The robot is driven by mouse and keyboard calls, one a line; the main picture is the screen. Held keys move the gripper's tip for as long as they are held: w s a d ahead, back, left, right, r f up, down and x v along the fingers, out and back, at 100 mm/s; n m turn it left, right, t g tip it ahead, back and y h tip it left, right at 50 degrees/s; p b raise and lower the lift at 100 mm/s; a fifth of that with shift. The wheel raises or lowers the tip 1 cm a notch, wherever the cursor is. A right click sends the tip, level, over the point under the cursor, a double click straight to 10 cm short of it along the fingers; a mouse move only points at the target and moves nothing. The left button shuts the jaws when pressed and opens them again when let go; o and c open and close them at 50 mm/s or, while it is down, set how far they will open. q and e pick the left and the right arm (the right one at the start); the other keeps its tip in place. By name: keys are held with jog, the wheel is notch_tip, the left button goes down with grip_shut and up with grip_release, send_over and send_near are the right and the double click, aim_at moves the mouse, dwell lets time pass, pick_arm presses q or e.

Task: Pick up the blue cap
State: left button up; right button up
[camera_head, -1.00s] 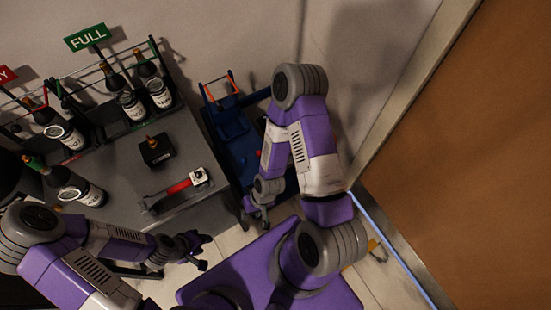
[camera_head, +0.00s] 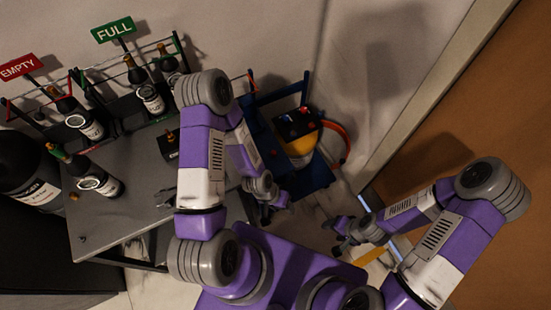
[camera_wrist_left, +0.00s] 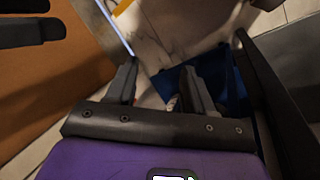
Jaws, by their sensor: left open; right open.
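No blue cap can be made out for certain. A small blue spot (camera_head: 286,120) shows beside a red one on the black top of a yellow unit (camera_head: 300,146); I cannot tell whether it is a cap. My left gripper (camera_head: 266,208) is low in the middle of the head view, below and left of the yellow unit. In the left wrist view its two fingers (camera_wrist_left: 160,88) are apart with nothing between them. My right gripper (camera_head: 338,238) is open and empty, below and right of the yellow unit.
The yellow unit stands on a blue cart (camera_head: 312,180) by the wall. A grey table (camera_head: 125,215) at left carries several dark bottles in racks with FULL (camera_head: 113,30) and EMPTY (camera_head: 20,67) signs. A brown door (camera_head: 470,110) is at right. My left arm hides part of the table.

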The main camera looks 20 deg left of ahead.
pick_arm(q)
jog(key=w+a+r+m+y, duration=0.1)
jog(key=w+a+r+m, duration=0.1)
jog(key=w+a+m, duration=0.3)
jog(key=w+a+r+m+y+p, duration=0.1)
jog(key=w+a+m, duration=0.4)
jog(key=m, duration=0.6)
jog(key=w+a+r+m+y+p, duration=0.1)
jog(key=w+a+r+m+y, duration=0.1)
jog(key=w+a+m, duration=0.3)
jog(key=shift+a+r+m, duration=0.3)
jog(key=shift+a+m, duration=0.15)
jog(key=shift+m, duration=0.25)
jog(key=shift+a+r+m, duration=0.25)
jog(key=shift+a+m, duration=0.2)
jog(key=shift+m, duration=0.25)
jog(key=shift+a+f+y, duration=0.15)
jog(key=shift+f+y, duration=0.15)
jog(key=shift+f, duration=0.05)
jog(key=f, duration=0.2)
jog(key=f+b, duration=0.1)
jog(key=d+f+b, duration=0.1)
jog(key=f, duration=0.1)
jog(key=shift+f, duration=0.8)
grip_shut()
